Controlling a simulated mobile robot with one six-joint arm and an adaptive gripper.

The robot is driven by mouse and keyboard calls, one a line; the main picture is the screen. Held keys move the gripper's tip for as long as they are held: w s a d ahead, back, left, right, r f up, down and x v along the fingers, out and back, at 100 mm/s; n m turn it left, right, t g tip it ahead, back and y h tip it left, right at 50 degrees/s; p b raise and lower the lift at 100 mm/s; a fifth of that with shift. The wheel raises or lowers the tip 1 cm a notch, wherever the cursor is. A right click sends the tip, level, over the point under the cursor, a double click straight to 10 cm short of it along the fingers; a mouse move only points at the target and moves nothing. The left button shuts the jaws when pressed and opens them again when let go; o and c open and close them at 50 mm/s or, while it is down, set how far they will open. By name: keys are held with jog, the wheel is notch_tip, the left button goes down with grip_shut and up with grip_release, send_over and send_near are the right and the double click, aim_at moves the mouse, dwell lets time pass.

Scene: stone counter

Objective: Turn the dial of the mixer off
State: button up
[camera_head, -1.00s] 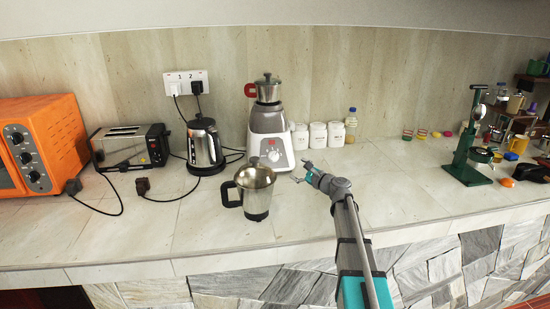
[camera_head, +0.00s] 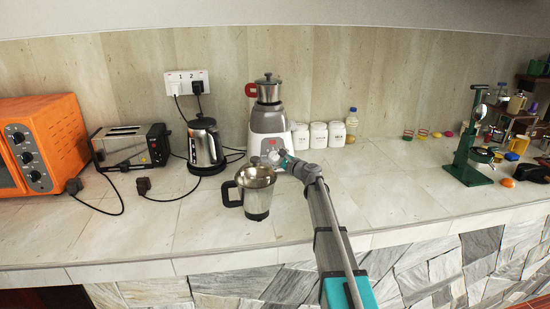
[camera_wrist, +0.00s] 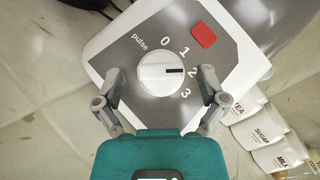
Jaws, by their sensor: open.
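The mixer (camera_head: 268,122) is white and grey and stands at the back of the counter with a steel jar on top. In the wrist view its white round dial (camera_wrist: 160,73) sits on a grey panel marked pulse, 0, 1, 2 and 3. The dial's dark pointer line points to the 2. My gripper (camera_wrist: 161,74) is open, with one finger on each side of the dial; I see a gap on both sides and no clear contact. In the head view my gripper (camera_head: 283,158) is at the mixer's front, and it partly hides the dial there.
A red square (camera_wrist: 202,35) sits on the panel near the 1. A steel jug (camera_head: 256,192) stands just in front of the mixer, close left of my arm. White canisters (camera_head: 318,135) stand right of the mixer, a kettle (camera_head: 204,146) left.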

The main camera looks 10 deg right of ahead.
jog(key=shift+w+a, duration=0.2)
jog(key=shift+w, duration=0.15)
jog(key=c, duration=1)
